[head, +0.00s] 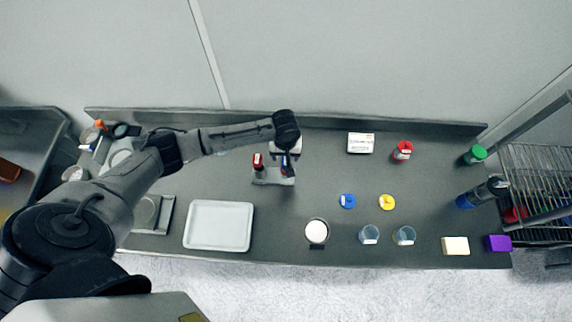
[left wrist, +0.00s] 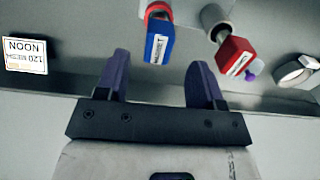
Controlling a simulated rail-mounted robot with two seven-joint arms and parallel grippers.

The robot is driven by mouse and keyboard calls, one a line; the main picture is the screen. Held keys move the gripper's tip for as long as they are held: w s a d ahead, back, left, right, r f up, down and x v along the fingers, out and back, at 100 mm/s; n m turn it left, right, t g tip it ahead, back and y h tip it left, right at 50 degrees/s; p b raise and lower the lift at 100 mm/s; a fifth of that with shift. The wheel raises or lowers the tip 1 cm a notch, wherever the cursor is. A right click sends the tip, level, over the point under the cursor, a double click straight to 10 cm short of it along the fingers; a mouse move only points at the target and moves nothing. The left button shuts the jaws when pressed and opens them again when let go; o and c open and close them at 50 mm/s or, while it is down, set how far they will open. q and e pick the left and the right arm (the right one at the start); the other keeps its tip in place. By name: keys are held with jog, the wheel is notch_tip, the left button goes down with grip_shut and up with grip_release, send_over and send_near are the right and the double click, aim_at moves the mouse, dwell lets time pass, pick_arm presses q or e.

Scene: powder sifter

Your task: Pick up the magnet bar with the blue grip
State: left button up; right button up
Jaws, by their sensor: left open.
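The magnet bar with the blue grip (left wrist: 158,44) shows in the left wrist view, its block-shaped grip labelled "MAGNET". It lies just beyond the fingertips and roughly between them in the picture. My left gripper (left wrist: 158,66) is open, with purple fingers and nothing between them. In the head view my left gripper (head: 288,160) is over the small stand (head: 272,178) and largely hides the blue grip. A red-gripped bar (left wrist: 237,56) is to the right of the blue one in the left wrist view; its red grip (head: 258,160) shows left of my gripper in the head view.
A white tray (head: 218,226) lies front left. A white box (head: 360,143) and a red-lidded jar (head: 402,151) stand to the right. Blue (head: 347,201) and yellow (head: 387,202) discs and clear beakers (head: 369,234) are front right. A wire rack (head: 540,180) borders the right end.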

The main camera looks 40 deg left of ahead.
pick_arm(q)
jog(key=shift+f+p, duration=0.3)
jog(key=shift+f, duration=1.95)
grip_shut()
